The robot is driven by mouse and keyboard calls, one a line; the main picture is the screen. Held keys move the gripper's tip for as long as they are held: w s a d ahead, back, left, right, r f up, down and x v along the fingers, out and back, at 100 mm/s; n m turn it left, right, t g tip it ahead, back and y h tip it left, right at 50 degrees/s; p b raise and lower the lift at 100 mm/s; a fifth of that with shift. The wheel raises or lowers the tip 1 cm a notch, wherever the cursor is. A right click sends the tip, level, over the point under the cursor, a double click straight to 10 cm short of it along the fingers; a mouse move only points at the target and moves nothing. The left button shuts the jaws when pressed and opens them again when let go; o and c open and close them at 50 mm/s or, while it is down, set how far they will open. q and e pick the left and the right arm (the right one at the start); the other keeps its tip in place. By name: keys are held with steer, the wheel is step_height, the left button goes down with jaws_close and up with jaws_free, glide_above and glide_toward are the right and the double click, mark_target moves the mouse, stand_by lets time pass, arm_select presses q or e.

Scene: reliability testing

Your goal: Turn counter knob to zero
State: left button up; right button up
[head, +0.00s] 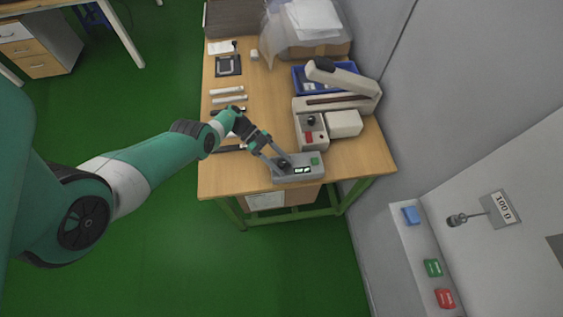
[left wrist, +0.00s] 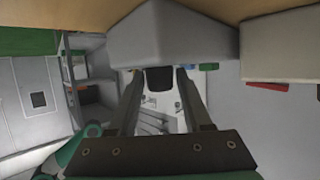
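A grey box (head: 312,178) with a small lit green display (head: 302,170) and a green button stands at the table's front edge. I cannot read its digits. My left gripper (head: 280,162) is at its left part, by a black knob (head: 285,166). In the left wrist view, my left gripper's fingers (left wrist: 159,78) are spread apart with a black block (left wrist: 158,84) between them. I cannot tell whether they touch it. A wall counter (head: 502,209) with sideways digits, seemingly 0 001, has a dark knob (head: 457,219) on a rod at the right. My right gripper is not in view.
On the wooden table (head: 235,178) stand a beige machine (head: 340,97), a control box (head: 312,131) with a red button, and a blue tray. Several tools lie along the left side. A wall panel (head: 420,245) holds blue, green and red buttons.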

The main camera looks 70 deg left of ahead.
arm_select(q)
steer(key=shift+o, duration=0.7)
steer(key=b+v, duration=0.3)
steer(key=v, duration=0.8)
steer(key=shift+s+a+b, duration=0.15)
steer(key=shift+a+b, duration=0.1)
steer(key=shift+b, duration=0.05)
steer(key=shift+r, duration=0.1)
